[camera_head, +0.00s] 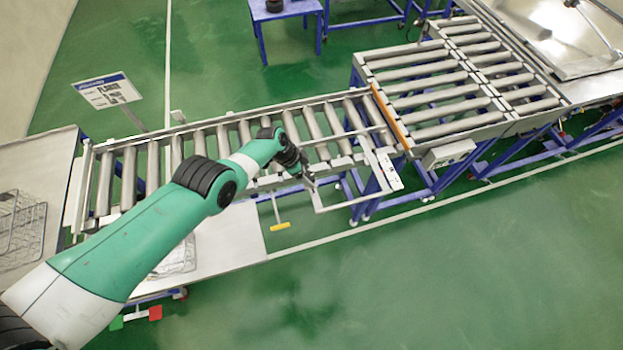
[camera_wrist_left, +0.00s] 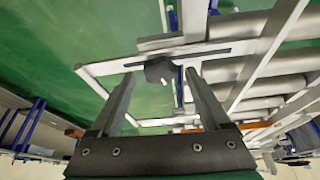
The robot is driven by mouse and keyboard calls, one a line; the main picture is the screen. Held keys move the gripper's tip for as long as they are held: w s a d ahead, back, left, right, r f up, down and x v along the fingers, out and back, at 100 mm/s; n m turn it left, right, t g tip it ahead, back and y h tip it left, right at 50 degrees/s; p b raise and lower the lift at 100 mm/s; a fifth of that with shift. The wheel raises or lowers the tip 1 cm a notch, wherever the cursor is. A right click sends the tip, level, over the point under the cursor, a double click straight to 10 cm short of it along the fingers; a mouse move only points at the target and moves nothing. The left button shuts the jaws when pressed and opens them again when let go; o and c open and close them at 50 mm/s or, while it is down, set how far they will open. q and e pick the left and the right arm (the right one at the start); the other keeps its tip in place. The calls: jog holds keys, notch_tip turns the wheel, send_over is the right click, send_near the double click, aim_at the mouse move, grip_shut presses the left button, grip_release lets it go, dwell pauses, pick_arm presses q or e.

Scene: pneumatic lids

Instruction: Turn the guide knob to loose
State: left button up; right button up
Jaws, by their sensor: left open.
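The guide knob (camera_wrist_left: 159,69) is a dark, many-sided knob on a light metal guide bar with a dark slot (camera_wrist_left: 205,54). In the left wrist view it shows between my left gripper's two fingers (camera_wrist_left: 160,82), which are open with a gap on either side of it. I cannot tell how far beyond the fingertips the knob lies. In the head view my left gripper (camera_head: 311,182) is over the front edge of the roller conveyor (camera_head: 233,134), by the guide frame (camera_head: 351,202). The knob is not distinct there. My right gripper is in neither view.
A second, wider roller conveyor (camera_head: 440,82) joins at the right, past an orange strip (camera_head: 389,115). A sign (camera_head: 108,90) stands behind the conveyor. A yellow handle (camera_head: 280,227) hangs below its front edge. The green floor at the front right is clear.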

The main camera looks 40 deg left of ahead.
pick_arm(q)
jog(key=shift+f, duration=0.1)
grip_shut()
jog(key=shift+s+n+p, duration=0.1)
jog(key=shift+n+p, duration=0.6)
jog(key=shift+p, duration=0.4)
jog(key=shift+d+n+t+y+p, duration=0.15)
jog(key=shift+n+t+y+p, duration=0.15)
jog(key=shift+n+y+p, duration=0.7)
jog(key=n, duration=0.3)
jog(key=shift+d+p, duration=0.1)
jog(key=shift+p, duration=0.2)
jog(key=shift+d+n+y, duration=0.1)
jog(key=shift+n+y, duration=0.5)
jog(key=shift+n, duration=0.2)
jog(key=shift+f+n+y+b, duration=0.1)
jog(key=shift+n+y+b, duration=0.25)
jog(key=shift+n, duration=0.85)
jog(key=shift+d+n+y+b, duration=0.1)
jog(key=shift+n+y+b, duration=0.35)
jog(key=shift+n, duration=0.55)
